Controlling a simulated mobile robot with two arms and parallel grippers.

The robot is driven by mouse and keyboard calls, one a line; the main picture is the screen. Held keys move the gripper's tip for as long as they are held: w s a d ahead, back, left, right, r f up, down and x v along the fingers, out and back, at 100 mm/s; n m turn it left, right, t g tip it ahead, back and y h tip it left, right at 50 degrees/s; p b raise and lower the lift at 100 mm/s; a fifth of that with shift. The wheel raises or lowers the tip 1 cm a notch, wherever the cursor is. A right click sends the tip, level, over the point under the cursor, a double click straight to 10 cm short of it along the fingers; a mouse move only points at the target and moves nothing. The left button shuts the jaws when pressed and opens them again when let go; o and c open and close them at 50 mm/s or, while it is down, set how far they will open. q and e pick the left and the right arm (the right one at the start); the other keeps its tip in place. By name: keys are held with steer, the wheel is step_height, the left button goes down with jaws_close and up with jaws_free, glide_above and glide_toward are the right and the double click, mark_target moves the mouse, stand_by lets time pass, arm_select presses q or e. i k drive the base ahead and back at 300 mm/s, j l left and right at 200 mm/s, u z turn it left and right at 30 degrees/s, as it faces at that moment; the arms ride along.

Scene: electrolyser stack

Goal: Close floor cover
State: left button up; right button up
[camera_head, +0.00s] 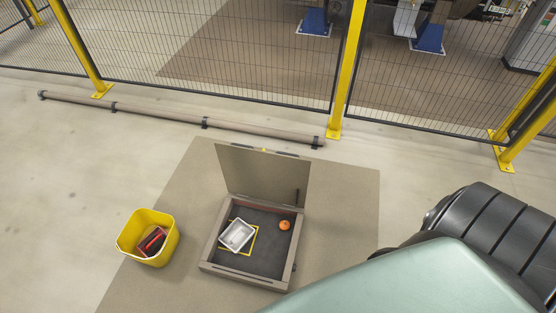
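The floor cover (262,175) is a flat grey-brown lid, standing open and raised at the back of a shallow square floor box (209,250). A small yellow mark shows at its top edge. Inside the box a white tray (237,235) lies tilted over a yellow square outline on the dark bottom. An orange round object (284,225) lies near the right wall. Neither of my grippers is in view.
A yellow bucket (128,246) holding a red and dark object (152,241) stands left of the box. Behind, a pipe (160,115) runs along the floor before a mesh fence with yellow posts (344,75). The floor between is clear. My own body covers the lower right.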

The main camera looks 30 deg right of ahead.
mark_target(283, 178)
steer(key=k+u, duration=0.2)
steer(key=u, duration=0.3)
steer(key=k+j+u, duration=0.1)
steer(key=u, duration=0.35)
steer(key=k+j+u, duration=0.15)
steer(key=u, duration=0.35)
steer(key=l, duration=0.45)
steer(key=k+l+u, duration=0.15)
steer(key=l, duration=0.25)
steer(key=k+l, duration=0.1)
steer(key=l, duration=0.3)
steer(key=k+l+u, duration=0.15)
steer(key=l, duration=0.7)
steer(key=k+l+u, duration=0.15)
steer(key=l, duration=0.25)
steer(key=k+l, duration=0.1)
steer(key=l, duration=0.3)
steer(key=k+l, duration=0.1)
steer(key=l, duration=0.25)
steer(key=k+l, duration=0.15)
steer(key=l, duration=0.25)
steer(key=k+l, duration=0.1)
steer(key=l, duration=0.3)
steer(key=k+l, duration=0.1)
steer(key=l, duration=0.3)
steer(key=k+l, duration=0.1)
steer(key=l, duration=0.25)
steer(key=k+l, duration=0.15)
steer(key=l, duration=0.25)
